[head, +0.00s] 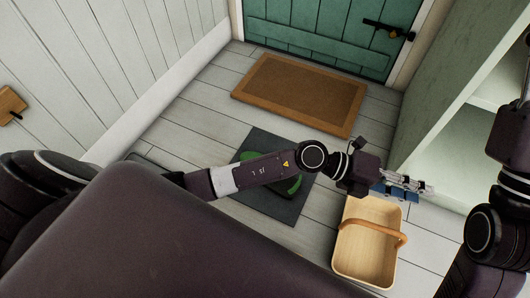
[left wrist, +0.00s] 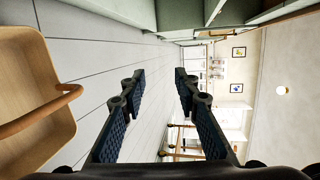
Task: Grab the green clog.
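The green clog (head: 291,186) lies on a dark grey mat (head: 288,211) on the floor in the head view. My left forearm crosses over it and hides much of it, with green showing on both sides of the arm. My left gripper (head: 408,186) is to the right of the clog and mat, above the far end of a basket. In the left wrist view my left gripper (left wrist: 159,80) has its two blue-padded fingers apart with nothing between them. The clog does not show in that view. My right arm is at the right edge, and its gripper is not visible.
A light wooden basket (head: 365,262) with a brown handle stands right of the mat; it also shows in the left wrist view (left wrist: 62,130). A brown doormat (head: 300,92) lies before a green door (head: 320,35). Pale shelving (head: 440,130) stands at the right. Floorboards between are clear.

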